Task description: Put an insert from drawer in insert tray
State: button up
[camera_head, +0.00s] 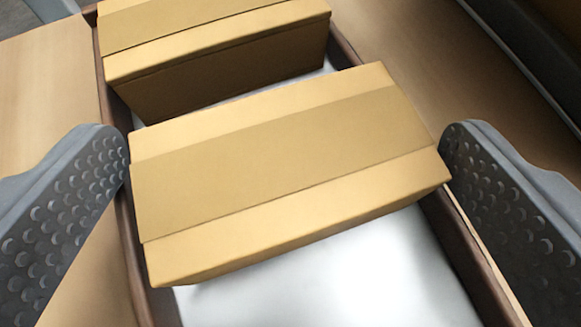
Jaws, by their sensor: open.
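Two closed tan cardboard boxes, which look like the inserts, sit in a brown-walled container (462,250) with a pale floor. I cannot tell whether it is the drawer or the insert tray. The nearer box (285,165) lies slightly askew in the middle of the view. The farther box (215,40) is at the top, partly cut off by the frame. My gripper (288,150) is open, with one dimpled finger at each end of the nearer box. The left finger looks close to the box's left end; contact on either side is unclear.
The container's side walls run close to the fingers. Bare pale floor (340,275) shows in front of the nearer box. Light wood surface (420,60) lies on both sides, and a dark edge (525,60) is at the top right.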

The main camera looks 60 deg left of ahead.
jog(key=p+v, duration=0.3)
jog(key=v, duration=0.9)
jog(key=w+d+r+m+t+h, duration=0.1)
jog(key=w+d+r+t+h, duration=0.2)
jog(key=r, duration=0.7)
jog(key=w+d+r+m+t, duration=0.2)
jog(key=w+d+r+t, duration=0.25)
jog(key=r, duration=0.55)
jog(key=w+d+r+m+t+h, duration=0.1)
jog(key=w+d+r+t+h, duration=0.3)
jog(key=r, duration=0.6)
jog(key=s+d+r+m+h, duration=0.4)
jog(key=s+d+r+m, duration=0.25)
jog(key=d+r, duration=0.65)
jog(key=s+d+r+m+g, duration=0.1)
jog(key=s+r, duration=0.2)
jog(key=s, duration=0.4)
jog(key=s+d+r+m, duration=0.1)
jog(key=s+d+r, duration=0.1)
jog(key=s, duration=0.5)
jog(key=shift+s+r+g, duration=0.2)
jog(key=shift+r+g, duration=0.15)
jog(key=shift+r, duration=0.5)
